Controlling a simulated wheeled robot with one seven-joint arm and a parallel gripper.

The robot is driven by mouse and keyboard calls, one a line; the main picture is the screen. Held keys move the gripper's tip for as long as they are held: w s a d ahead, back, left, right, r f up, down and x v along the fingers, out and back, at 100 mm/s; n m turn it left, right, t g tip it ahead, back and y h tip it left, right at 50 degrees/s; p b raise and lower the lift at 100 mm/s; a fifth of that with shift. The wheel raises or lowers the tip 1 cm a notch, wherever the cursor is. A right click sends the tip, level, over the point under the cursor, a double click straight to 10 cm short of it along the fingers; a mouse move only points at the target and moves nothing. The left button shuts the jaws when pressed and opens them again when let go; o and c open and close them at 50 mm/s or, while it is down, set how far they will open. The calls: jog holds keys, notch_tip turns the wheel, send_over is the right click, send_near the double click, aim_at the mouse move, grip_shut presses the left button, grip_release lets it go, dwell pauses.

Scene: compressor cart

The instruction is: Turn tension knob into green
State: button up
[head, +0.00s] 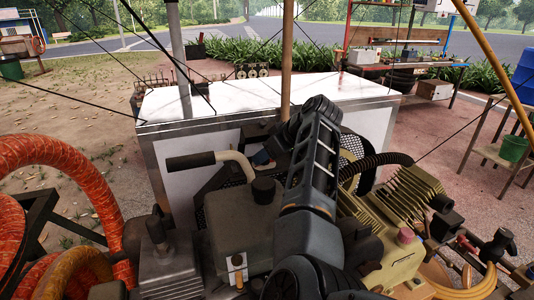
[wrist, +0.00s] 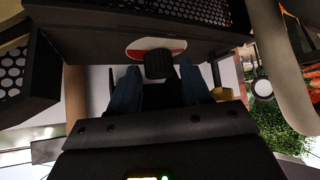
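In the wrist view, a black knob (wrist: 158,65) stands out from a round dial plate (wrist: 142,46), which shows white and red. No green shows on the visible part of the dial. My gripper (wrist: 159,80) has its two blue fingers apart, one on each side of the knob, with a gap between each finger and the knob. Whether the fingertips reach past the knob's front is hard to tell.
A dark panel (wrist: 100,25) with a perforated guard (wrist: 40,68) lies close around the dial. In the head view, the compressor's tank (head: 243,225), black-gripped handle (head: 190,161) and finned engine (head: 400,205) crowd my arm. A white-topped cart (head: 240,97) stands behind.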

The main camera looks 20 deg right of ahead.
jog(key=c, duration=0.8)
jog(key=shift+s+f+m+h, duration=0.1)
jog(key=shift+m+h, duration=0.4)
jog(key=shift+m, duration=0.2)
jog(key=shift+a+m+t+h, duration=0.15)
jog(key=shift+m+t+h, duration=0.15)
jog(key=shift+m+h, duration=0.7)
jog(key=shift+a+m+t+h, duration=0.15)
jog(key=shift+m+t+h, duration=0.15)
jog(key=shift+m+h, duration=0.7)
jog(key=shift+m, duration=0.4)
jog(key=o, duration=1)
jog(key=shift+o, duration=0.2)
